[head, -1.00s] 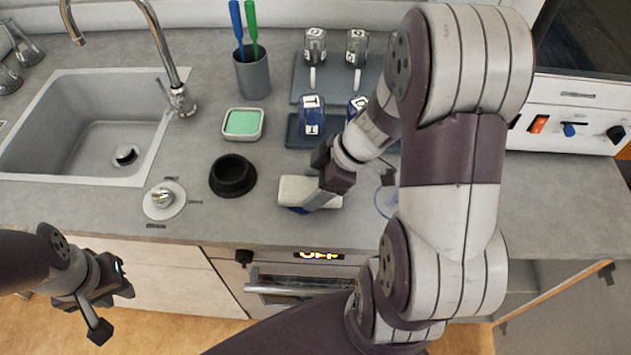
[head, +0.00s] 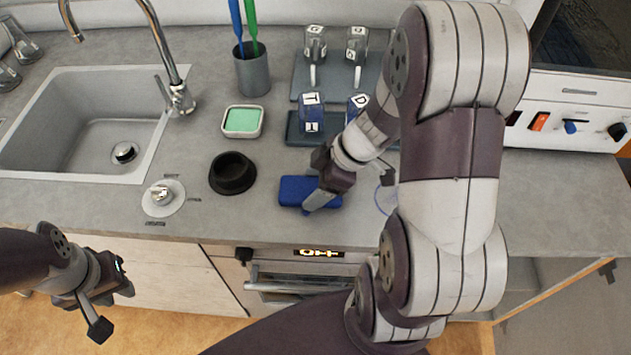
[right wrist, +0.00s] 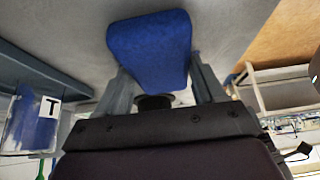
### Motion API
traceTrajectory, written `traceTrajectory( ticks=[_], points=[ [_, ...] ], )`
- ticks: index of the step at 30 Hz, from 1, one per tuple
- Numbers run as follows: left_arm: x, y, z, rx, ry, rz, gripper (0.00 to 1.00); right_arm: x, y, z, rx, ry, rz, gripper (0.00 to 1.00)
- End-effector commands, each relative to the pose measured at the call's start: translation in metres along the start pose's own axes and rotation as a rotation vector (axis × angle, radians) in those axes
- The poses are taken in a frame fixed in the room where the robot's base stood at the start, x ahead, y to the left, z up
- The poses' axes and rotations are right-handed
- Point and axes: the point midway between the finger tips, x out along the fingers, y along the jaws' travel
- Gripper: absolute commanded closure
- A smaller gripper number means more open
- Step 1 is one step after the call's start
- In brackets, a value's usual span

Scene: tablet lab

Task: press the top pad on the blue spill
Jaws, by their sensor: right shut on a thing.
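A blue rectangular pad (head: 297,190) sits at the counter's front, right of the black cup; it also shows in the right wrist view (right wrist: 150,45). My right gripper (head: 319,199) is shut on the pad, its grey fingers on both sides of it in the right wrist view. A dark round part shows between the fingers behind the pad. I cannot make out a separate blue spill; the counter under the pad is hidden. My left gripper (head: 108,309) is open and empty, low in front of the counter at the left.
Labelled bottles (head: 311,113) stand behind on a dark tray. A clear round dish (head: 386,199) lies to the right, partly behind my arm.

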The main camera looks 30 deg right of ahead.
Motion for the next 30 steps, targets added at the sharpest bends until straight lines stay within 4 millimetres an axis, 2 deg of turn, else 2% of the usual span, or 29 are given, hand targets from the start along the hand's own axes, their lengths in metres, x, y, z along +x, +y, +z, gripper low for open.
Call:
traceTrajectory(
  ticks=[30],
  points=[
    [-0.0079,0.0,-0.001,0.0,0.0,0.0,0.71,0.0007,-0.0004,0.0005,0.001,0.0,-0.001,0.55]
  ],
)
